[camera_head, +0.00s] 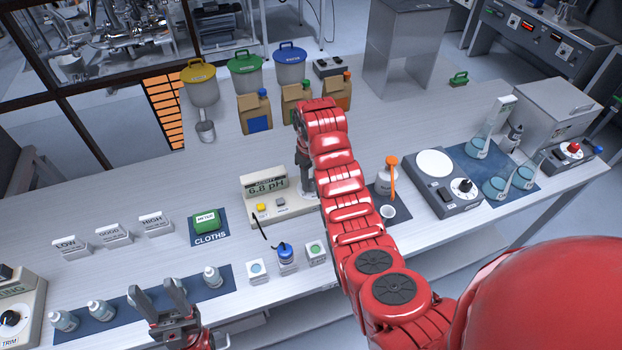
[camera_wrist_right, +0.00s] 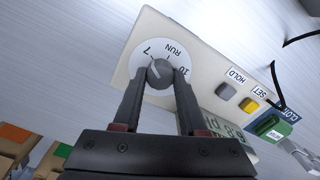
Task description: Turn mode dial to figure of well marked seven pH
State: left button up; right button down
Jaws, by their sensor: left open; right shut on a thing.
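The pH meter (camera_head: 266,200) stands mid-table in the head view, its display (camera_head: 267,187) reading 6.8 pH. In the right wrist view its round mode dial (camera_wrist_right: 174,42) shows 7, 10 and RUN around a dark knob (camera_wrist_right: 160,70). My right gripper (camera_wrist_right: 159,76) is shut on this knob; its fingers hide part of the dial. The knob's pointer is too small to read with certainty. In the head view my right arm hides the dial. My left gripper (camera_head: 160,290) is open and empty at the front left. Small wells (camera_head: 257,271) stand in front of the meter; their marks are unreadable.
A blue-topped piece (camera_head: 286,254) stands among the wells, with a black cable nearby. Several small bottles (camera_head: 212,277) stand on the front mat. A green METER cloth pack (camera_head: 205,222) lies left of the meter.

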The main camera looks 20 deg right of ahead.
dwell(0.4)
jog(key=shift+c, duration=2.2)
grip_release()
jog(key=shift+r, duration=0.1)
jog(key=shift+r+p, duration=0.35)
jog(key=shift+p, duration=0.05)
notch_tip(320, 180, up, 8)
jog(key=p, duration=0.5)
notch_tip(320, 180, up, 8)
send_over(310, 182)
jog(key=shift+s+d+r+b, duration=0.1)
jog(key=shift+d+r+b, duration=0.1)
jog(key=shift+b, duration=0.15)
